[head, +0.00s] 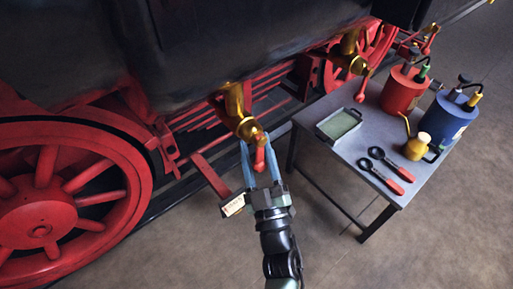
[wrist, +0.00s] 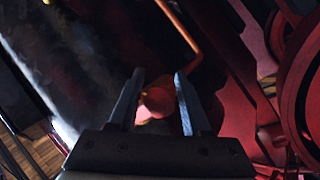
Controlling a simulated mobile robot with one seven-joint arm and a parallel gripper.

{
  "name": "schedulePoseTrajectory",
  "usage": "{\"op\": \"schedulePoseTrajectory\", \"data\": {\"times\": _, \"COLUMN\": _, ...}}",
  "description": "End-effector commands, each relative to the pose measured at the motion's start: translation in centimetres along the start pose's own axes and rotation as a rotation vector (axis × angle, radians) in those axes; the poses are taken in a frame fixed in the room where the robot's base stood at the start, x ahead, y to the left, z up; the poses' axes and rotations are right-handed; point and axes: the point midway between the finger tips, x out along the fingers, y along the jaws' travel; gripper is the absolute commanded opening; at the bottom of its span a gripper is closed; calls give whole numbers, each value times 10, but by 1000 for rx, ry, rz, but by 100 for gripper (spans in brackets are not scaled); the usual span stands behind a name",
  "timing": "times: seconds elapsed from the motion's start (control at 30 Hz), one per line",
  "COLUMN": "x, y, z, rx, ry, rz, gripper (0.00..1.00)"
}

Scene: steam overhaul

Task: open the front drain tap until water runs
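A brass drain tap (head: 240,116) hangs under the dark cylinder, with a red handle (head: 260,159) pointing down from it. My gripper (head: 259,152) is open, its two bluish fingers on either side of that handle. In the wrist view the handle's rounded red end (wrist: 157,102) sits between the fingertips (wrist: 158,90); firm contact on both sides does not show. No water shows below the tap. A second brass tap (head: 350,64) with its own red handle (head: 360,92) is farther back at the right.
A grey table (head: 345,178) at right bears a shallow tray (head: 338,124), a red can (head: 400,92), a blue can (head: 446,120), a brass oiler (head: 416,148) and red-handled tools (head: 386,170). A red wheel (head: 60,205) is at left. A white label (head: 233,205) is left of my gripper.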

Motion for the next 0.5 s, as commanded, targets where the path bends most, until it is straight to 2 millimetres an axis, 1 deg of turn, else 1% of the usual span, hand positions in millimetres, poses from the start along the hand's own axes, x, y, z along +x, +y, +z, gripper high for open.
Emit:
{"op": "schedulePoseTrajectory", "data": {"times": 0.03, "x": 0, "y": 0, "z": 0, "rx": 1, "ry": 0, "rz": 0, "gripper": 60}}
{"op": "schedulePoseTrajectory", "data": {"times": 0.07, "x": 0, "y": 0, "z": 0, "rx": 1, "ry": 0, "rz": 1, "gripper": 65}}
{"op": "schedulePoseTrajectory", "data": {"times": 0.1, "x": 0, "y": 0, "z": 0, "rx": 2, "ry": -1, "rz": 1, "gripper": 66}}
{"op": "schedulePoseTrajectory", "data": {"times": 0.37, "x": -1, "y": 1, "z": 1, "rx": 3, "ry": -2, "rz": 2, "gripper": 66}}
{"op": "schedulePoseTrajectory", "data": {"times": 0.43, "x": -5, "y": 0, "z": 1, "rx": 4, "ry": -3, "rz": 2, "gripper": 66}}
{"op": "schedulePoseTrajectory", "data": {"times": 0.5, "x": -12, "y": 0, "z": 2, "rx": 3, "ry": -5, "rz": 2, "gripper": 66}}
